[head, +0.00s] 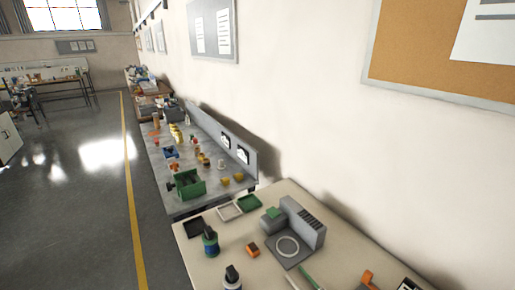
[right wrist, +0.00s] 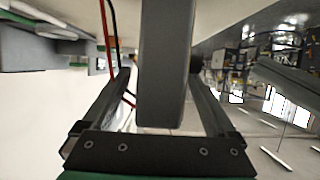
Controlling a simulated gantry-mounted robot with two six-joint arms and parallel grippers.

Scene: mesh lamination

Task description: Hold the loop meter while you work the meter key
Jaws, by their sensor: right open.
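On the near cream bench in the head view stands a grey device with a flat base, a white ring (head: 287,246) and a ribbed upright block (head: 303,222). I cannot tell whether it is the loop meter, and I cannot make out a meter key. Neither gripper shows in the head view. In the right wrist view my right gripper (right wrist: 158,76) is open, its two dark fingers spread apart. A broad grey upright part fills the middle of that view; I see nothing gripped. My left gripper is not in view.
The near bench (head: 215,265) also holds an orange block (head: 252,249), a dark bottle (head: 210,241), a black tray (head: 195,227) and a green tray (head: 250,203). A grey bench beyond carries a green machine (head: 187,184). Open floor (head: 85,215) lies to the left.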

